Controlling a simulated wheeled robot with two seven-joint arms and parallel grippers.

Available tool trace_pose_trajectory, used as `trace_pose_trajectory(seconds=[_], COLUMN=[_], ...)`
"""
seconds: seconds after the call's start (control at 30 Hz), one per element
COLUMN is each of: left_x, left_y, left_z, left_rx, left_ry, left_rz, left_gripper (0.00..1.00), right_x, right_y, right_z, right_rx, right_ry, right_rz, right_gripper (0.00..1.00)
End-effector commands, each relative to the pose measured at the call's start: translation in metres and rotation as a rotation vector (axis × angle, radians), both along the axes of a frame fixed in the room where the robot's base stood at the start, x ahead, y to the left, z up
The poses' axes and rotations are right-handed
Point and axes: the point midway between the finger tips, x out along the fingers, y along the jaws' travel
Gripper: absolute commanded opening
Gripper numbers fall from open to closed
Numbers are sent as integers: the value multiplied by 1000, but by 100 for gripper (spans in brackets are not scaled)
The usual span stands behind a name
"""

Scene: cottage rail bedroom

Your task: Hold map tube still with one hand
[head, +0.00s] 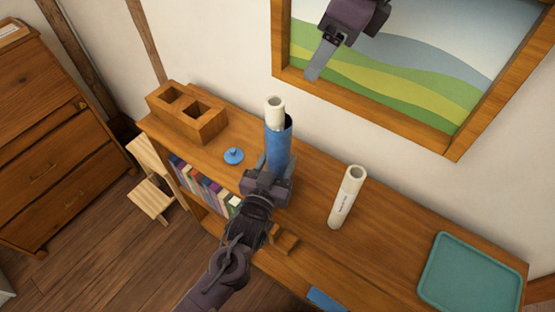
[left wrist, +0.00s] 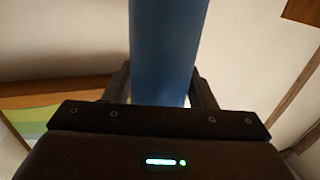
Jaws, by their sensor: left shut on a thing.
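The blue map tube (head: 278,150) stands upright on the wooden shelf top, with a white roll (head: 275,108) sticking out of its open top. My left gripper (head: 271,176) is shut around the tube's lower part, hiding its base. In the left wrist view the blue tube (left wrist: 168,50) stands between the two dark fingers (left wrist: 165,88). My right gripper (head: 320,62) hangs at the top, above and right of the tube, in front of the framed picture. Its grey fingers show as one slab, so I cannot tell whether they are parted; nothing is seen in them.
A blue knobbed cap (head: 233,156) lies left of the tube. A wooden block with two square holes (head: 187,113) sits at the back left. A teal tray (head: 470,273) lies far right. Books (head: 203,185) fill the shelf below.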

Motion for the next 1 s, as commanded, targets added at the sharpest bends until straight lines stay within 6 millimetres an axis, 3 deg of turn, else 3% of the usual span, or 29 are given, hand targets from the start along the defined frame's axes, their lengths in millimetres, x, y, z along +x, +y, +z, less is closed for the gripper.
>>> trace_pose_trajectory(seconds=[0.27,0.7,1.0], left_x=[0,0,0], left_y=[0,0,0], left_z=[0,0,0], left_rx=[0,0,0], left_ry=[1,1,0], left_rz=[0,0,0], left_gripper=[24,24,24], right_x=[0,-11,-15], right_y=[-2,-29,-38], right_z=[7,87,112], right_rx=[-1,2,0], right_ry=[-1,-3,0], right_rz=[-2,-2,0], right_gripper=[59,59,59])
